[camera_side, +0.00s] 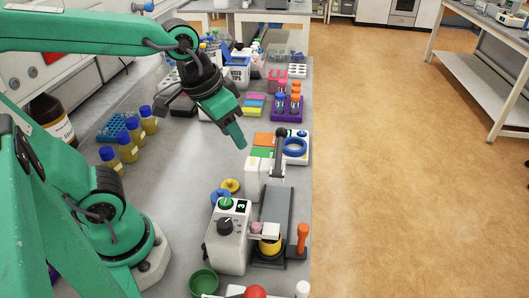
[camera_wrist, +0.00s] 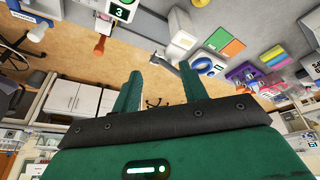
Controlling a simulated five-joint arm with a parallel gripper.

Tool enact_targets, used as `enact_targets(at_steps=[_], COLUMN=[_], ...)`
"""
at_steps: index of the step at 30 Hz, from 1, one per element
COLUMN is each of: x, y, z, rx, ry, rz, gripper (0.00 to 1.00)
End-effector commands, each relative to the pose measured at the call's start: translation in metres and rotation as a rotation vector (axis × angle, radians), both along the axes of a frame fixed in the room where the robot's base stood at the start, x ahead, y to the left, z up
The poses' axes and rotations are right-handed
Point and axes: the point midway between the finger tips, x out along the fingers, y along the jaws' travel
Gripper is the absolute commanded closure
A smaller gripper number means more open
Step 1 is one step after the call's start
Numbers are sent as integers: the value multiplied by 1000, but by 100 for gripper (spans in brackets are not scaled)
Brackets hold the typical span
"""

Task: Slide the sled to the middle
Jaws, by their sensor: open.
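My gripper (camera_side: 238,143) is open and empty, high above the bench, left of the orange and green tiles in the side view. Its two green fingers stand apart in the wrist view (camera_wrist: 160,88). A dark grey track-like plate (camera_side: 277,208) lies at the bench's right edge, with a yellow round piece (camera_side: 270,245) at its near end. I cannot tell which part is the sled. My gripper is well away from the plate and touches nothing. A white control box (camera_side: 228,243) with a black knob and a green 3 stands left of the plate; its 3 shows in the wrist view (camera_wrist: 121,11).
A white block with a dark lever (camera_side: 265,175) stands behind the plate. An orange peg (camera_side: 303,237) stands right of it. A blue ring (camera_side: 295,147), a purple rack (camera_side: 286,108) and yellow bottles (camera_side: 128,148) stand farther back. The bench's left middle is clear.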

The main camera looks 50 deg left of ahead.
Motion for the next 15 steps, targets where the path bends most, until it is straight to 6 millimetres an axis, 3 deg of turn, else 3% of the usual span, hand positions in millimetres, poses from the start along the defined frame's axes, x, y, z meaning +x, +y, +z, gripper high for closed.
enact_targets(at_steps=[15], x=[44], y=[-98], z=[-36], rx=[23], ry=[223], rz=[-98], gripper=[57])
